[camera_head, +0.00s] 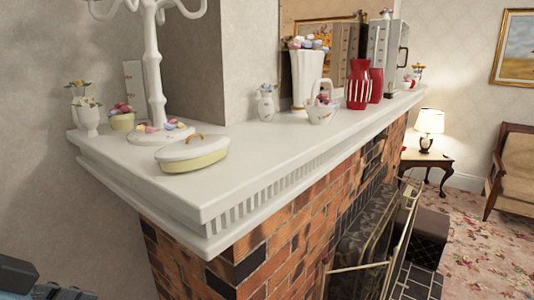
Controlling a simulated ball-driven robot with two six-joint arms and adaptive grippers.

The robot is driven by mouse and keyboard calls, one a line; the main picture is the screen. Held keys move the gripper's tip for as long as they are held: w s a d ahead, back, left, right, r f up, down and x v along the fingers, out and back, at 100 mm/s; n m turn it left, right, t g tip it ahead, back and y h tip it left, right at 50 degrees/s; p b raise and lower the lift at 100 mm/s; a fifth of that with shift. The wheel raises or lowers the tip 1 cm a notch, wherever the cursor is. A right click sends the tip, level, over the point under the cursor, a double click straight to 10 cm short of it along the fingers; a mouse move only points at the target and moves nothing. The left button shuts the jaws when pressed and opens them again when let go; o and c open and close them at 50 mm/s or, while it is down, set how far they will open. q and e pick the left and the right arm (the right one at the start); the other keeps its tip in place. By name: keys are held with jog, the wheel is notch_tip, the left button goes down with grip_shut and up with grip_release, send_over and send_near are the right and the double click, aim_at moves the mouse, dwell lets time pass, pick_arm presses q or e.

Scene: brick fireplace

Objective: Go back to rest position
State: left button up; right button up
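The white mantel shelf (255,157) runs from the near left to the far right over the brick fireplace (270,255). Dark and blue-grey parts of mine show at the bottom left corner, below and left of the shelf and apart from it. No fingertips of either gripper can be made out. The right arm is out of the picture.
An oval lidded dish (190,158), a white candelabra (153,75), flower vases and red vases (358,85) stand on the shelf. A gold-framed fire screen (395,240) stands before the hearth. Carpet (485,250) lies open at right, near a chair (515,165) and lamp table (428,160).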

pick_arm(q)
jog(key=s+a+f+n+g+y, duration=0.3)
jog(key=s+a+f+n+y, duration=0.3)
jog(key=s+f, duration=0.4)
jog(key=s+a+f+b, duration=0.15)
jog(key=f+b, duration=0.35)
jog(key=f, duration=1.3)
jog(key=s+a+f+b, duration=0.15)
jog(key=f+b, duration=0.35)
jog(key=f, duration=1.2)
jog(key=s+f+g+b, duration=0.2)
jog(key=s+f+b, duration=0.4)
jog(key=s+f, duration=1.2)
notch_tip(320, 180, down, 3)
jog(key=shift+s+a+f+b, duration=0.15)
jog(key=shift+s+a+b, duration=0.05)
jog(key=shift+a+b, duration=0.15)
